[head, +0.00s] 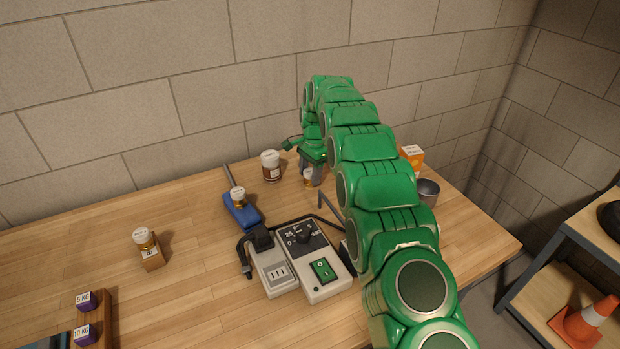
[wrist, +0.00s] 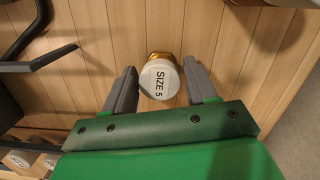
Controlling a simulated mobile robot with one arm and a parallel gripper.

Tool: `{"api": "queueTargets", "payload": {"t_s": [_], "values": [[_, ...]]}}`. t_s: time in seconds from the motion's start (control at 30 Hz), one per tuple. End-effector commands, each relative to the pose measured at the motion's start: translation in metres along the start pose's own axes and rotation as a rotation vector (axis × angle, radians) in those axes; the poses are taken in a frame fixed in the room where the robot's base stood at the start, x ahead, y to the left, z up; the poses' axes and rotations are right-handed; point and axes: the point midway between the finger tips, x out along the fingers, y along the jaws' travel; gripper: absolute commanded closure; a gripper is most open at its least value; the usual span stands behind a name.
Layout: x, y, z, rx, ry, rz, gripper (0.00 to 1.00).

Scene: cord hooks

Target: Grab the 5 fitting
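The size 5 fitting (wrist: 160,80) is a small brass piece with a white cap marked "SIZE 5", in the wrist view. In the head view a brass, white-capped fitting (head: 309,178) stands on the table below my gripper. My gripper (wrist: 160,88) is open, its two grey fingers to the left and right of the fitting with a gap on each side. In the head view my gripper (head: 313,170) points down at the back of the table. Other brass fittings with white caps sit on a blue tool (head: 240,213) and on a small wooden block (head: 152,258).
A brown jar with a white lid (head: 270,167) stands left of my gripper. A grey control box (head: 315,263) with cords is in front. An orange box (head: 411,157) and metal cup (head: 428,192) stand right, partly behind my arm.

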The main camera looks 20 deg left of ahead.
Motion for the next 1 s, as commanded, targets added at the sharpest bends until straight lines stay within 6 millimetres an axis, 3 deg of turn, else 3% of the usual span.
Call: {"api": "queueTargets", "payload": {"t_s": [0.03,0.3,0.63,1.0], "values": [[0.0,0.0,0.0,0.0,0.0,0.0,0.52],[0.0,0.0,0.0,0.0,0.0,0.001,0.9],[-0.004,0.0,0.0,0.0,0.0,0.0,0.9],[-0.032,0.001,0.004,-0.001,0.0,0.0,0.9]]}}
